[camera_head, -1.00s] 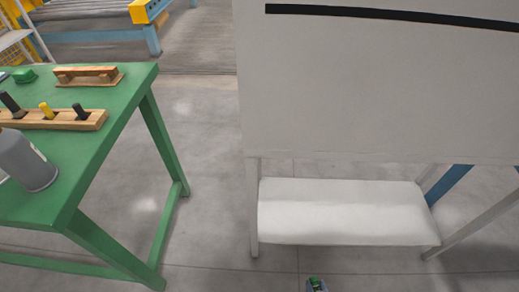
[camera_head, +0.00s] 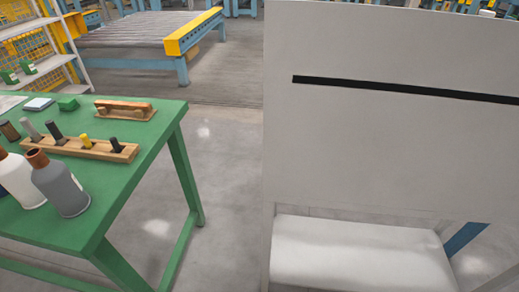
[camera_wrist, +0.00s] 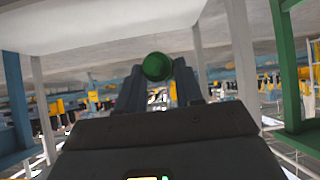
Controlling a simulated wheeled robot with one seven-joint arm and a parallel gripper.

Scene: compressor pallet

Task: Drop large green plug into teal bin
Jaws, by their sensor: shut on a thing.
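A round green plug (camera_wrist: 158,66) is held between the tips of my gripper (camera_wrist: 159,82) in the wrist view. The two grey fingers are shut on it from either side. Only its rounded green end shows; the rest is hidden by the fingers. My gripper is not in the head view now. I cannot make out a teal bin in either view.
A large white panel stand (camera_head: 390,140) with a low shelf (camera_head: 350,255) fills the right. Grey floor between them is clear.

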